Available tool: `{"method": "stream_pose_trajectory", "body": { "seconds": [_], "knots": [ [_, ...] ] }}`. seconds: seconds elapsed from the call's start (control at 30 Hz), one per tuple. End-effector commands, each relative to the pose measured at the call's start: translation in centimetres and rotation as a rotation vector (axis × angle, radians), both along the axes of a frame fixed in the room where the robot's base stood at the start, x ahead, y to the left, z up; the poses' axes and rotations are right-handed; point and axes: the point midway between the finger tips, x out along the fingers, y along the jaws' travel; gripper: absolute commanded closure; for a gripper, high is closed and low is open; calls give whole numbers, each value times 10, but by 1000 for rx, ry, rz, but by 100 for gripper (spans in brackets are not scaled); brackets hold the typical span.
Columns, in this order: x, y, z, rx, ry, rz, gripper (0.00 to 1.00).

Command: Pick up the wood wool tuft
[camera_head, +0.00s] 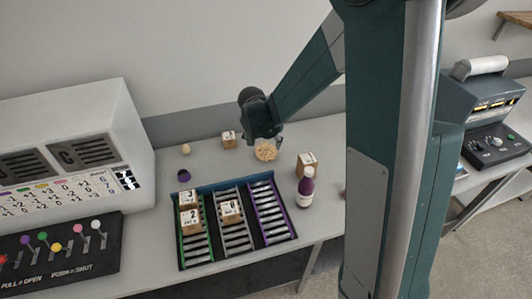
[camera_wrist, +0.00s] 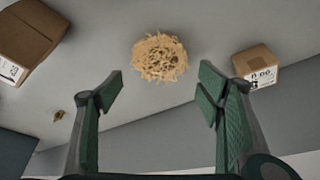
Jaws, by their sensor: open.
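The wood wool tuft (camera_head: 266,152) is a pale tan, roundish tangle of strands lying on the grey counter. In the wrist view the tuft (camera_wrist: 159,58) is at the upper middle, beyond the fingertips and between their lines. My gripper (camera_head: 263,139) is just behind and above the tuft in the head view. In the wrist view my gripper (camera_wrist: 160,88) has its two green fingers wide apart, with nothing between them. The fingers do not appear to touch the tuft.
Cardboard boxes stand at either side: one (camera_head: 307,163) right of the tuft, another (camera_head: 229,139) to the left. A rack (camera_head: 225,262) with coloured lanes and numbered boxes is in front. The wall is close behind.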

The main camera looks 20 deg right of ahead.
Motion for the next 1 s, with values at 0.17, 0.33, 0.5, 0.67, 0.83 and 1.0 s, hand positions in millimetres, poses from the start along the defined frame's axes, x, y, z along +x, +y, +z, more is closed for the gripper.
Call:
{"method": "stream_pose_trajectory", "body": {
  "seconds": [0.17, 0.33, 0.5, 0.67, 0.83, 1.0],
  "knots": [
    [4, -3, -13, 0, 0, -1, 34],
    [8, -7, -28, 0, 0, -1, 34],
    [12, -10, -40, 0, 0, -1, 34],
    [13, -11, -45, 0, 0, -1, 34],
    [13, -11, -45, 0, 0, -1, 34],
    [13, -11, -45, 0, 0, 0, 34]
  ]
}}
